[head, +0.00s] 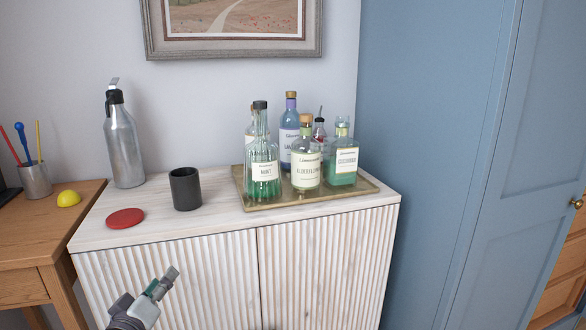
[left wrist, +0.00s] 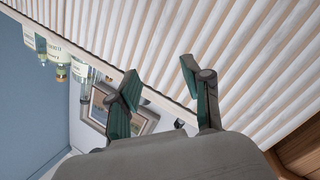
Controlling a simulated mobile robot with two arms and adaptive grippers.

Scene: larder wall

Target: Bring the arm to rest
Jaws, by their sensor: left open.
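My left gripper (head: 165,281) is in front of the ribbed door of the white cabinet (head: 180,232), below its top, in the head view. In the left wrist view its two fingers (left wrist: 158,80) stand apart with nothing between them, and the ribbed front of the cabinet fills much of that picture. My right gripper does not show in either view.
On the cabinet top stand a brass tray (head: 300,202) with several bottles, a black cup (head: 186,188), a red disc (head: 125,218) and a grey siphon bottle (head: 124,150). A wooden desk (head: 60,235) adjoins at left. A blue door (head: 520,180) is at right.

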